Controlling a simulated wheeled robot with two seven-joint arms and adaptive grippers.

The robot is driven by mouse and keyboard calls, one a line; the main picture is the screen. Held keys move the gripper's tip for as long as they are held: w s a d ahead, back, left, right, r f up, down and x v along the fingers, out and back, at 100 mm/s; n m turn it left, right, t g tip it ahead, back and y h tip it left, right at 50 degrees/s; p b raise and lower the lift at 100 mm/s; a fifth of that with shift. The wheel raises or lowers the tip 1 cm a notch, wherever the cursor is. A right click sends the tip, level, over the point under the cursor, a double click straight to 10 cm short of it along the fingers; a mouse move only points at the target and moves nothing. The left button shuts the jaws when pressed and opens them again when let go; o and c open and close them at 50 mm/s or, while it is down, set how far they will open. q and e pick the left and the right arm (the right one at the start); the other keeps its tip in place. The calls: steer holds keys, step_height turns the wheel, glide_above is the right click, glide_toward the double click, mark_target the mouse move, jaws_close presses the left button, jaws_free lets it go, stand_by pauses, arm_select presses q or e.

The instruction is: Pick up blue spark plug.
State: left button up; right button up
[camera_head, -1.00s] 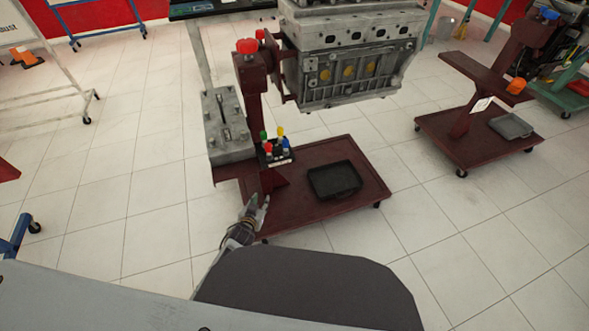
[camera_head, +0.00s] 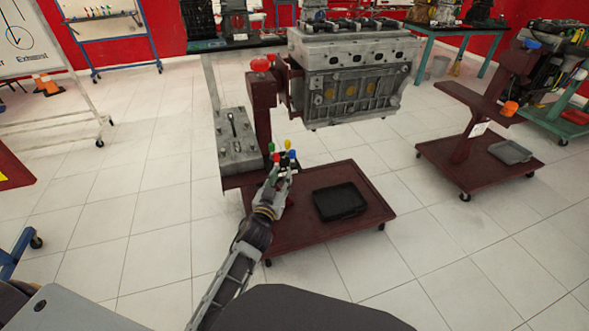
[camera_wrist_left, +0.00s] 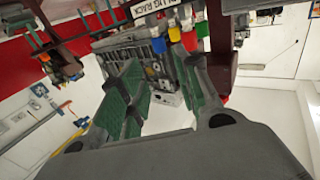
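The blue spark plug (camera_head: 292,154) stands in a small dark rack (camera_head: 294,164) with the red (camera_head: 276,157), green (camera_head: 271,147) and yellow (camera_head: 287,145) ones. My left gripper (camera_head: 282,172) is at the near side of the rack and partly covers it. Its fingers are apart, with nothing seen between them. In the left wrist view, the blue top (camera_wrist_left: 158,45) shows just beyond the open green-padded fingers (camera_wrist_left: 152,62). Whether a finger touches a plug cannot be told. My right gripper is out of view.
The rack is on a dark red engine stand (camera_head: 320,232) with a black tray (camera_head: 340,201). A grey engine block (camera_head: 355,85) hangs above, and a grey metal part (camera_head: 237,140) is left of the rack. Open tiled floor lies around the stand.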

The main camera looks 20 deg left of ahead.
arm_select(q)
glide_toward(291, 155)
steer(key=shift+w, duration=0.75)
steer(key=shift+w+d+b, duration=0.1)
steer(key=shift+w+b, duration=0.3)
steer(key=shift+w, duration=1.8)
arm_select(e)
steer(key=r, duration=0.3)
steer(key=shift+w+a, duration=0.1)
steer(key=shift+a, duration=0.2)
arm_select(q)
steer(key=shift+w, duration=0.15)
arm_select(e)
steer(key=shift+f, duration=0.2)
